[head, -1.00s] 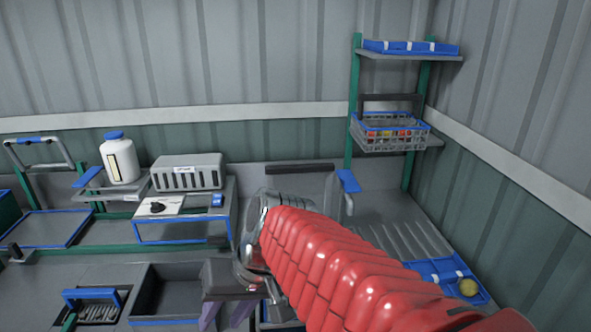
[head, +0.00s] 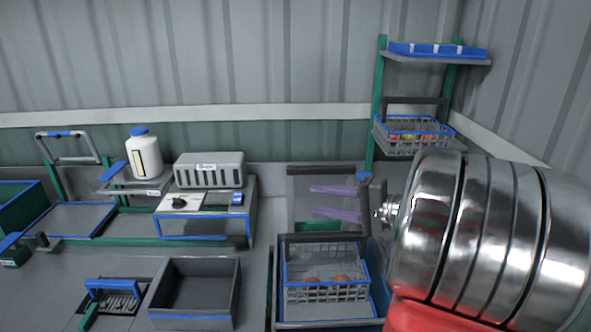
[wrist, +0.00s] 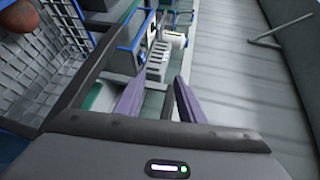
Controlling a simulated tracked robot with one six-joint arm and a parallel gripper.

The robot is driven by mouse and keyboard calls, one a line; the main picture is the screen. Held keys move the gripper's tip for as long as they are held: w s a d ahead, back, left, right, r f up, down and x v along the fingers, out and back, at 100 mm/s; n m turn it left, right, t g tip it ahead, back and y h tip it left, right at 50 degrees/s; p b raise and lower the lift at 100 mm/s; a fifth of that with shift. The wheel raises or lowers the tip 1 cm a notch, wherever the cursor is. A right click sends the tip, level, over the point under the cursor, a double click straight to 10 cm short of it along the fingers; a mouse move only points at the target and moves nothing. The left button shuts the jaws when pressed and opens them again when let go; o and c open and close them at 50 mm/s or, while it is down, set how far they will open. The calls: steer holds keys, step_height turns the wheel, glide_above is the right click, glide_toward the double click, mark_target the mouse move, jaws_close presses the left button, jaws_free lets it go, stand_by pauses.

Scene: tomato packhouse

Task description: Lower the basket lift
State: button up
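A grey wire basket (head: 326,292) with a blue rim and a few reddish-brown round items stands in a blue-rimmed dark box at the front centre. A dark frame with a top bar (head: 326,169) rises behind it. I cannot tell for sure whether these are the lift. My gripper (head: 313,202) is above and behind the basket, in front of the frame, its purple fingers apart and pointing left. A basket's mesh (wrist: 45,75) fills the left of that view.
Another blue-rimmed basket (head: 390,135) with tomatoes sits on a green-posted rack at the back right. A grey vented box (head: 208,170), white bottle (head: 145,156) and empty dark bin (head: 195,320) stand left. My metal wrist hides much of the right.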

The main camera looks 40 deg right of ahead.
mark_target(325, 173)
steer(key=s+d+r+m+t+h, duration=0.1)
steer(key=s+d+m+t+h, duration=0.1)
steer(key=d, duration=0.8)
steer(key=shift+s+d+r+t+h, duration=0.15)
steer(key=shift+s+r+t+h, duration=0.05)
steer(key=shift+s+t+h, duration=0.35)
steer(key=w+a, duration=0.1)
steer(key=w, duration=0.8)
steer(key=w+a, duration=0.1)
steer(key=w, duration=0.3)
steer(key=shift+w+a, duration=0.2)
steer(key=shift+a, duration=0.15)
steer(key=shift+c, duration=0.5)
steer(key=shift+f, duration=0.1)
jaws_close()
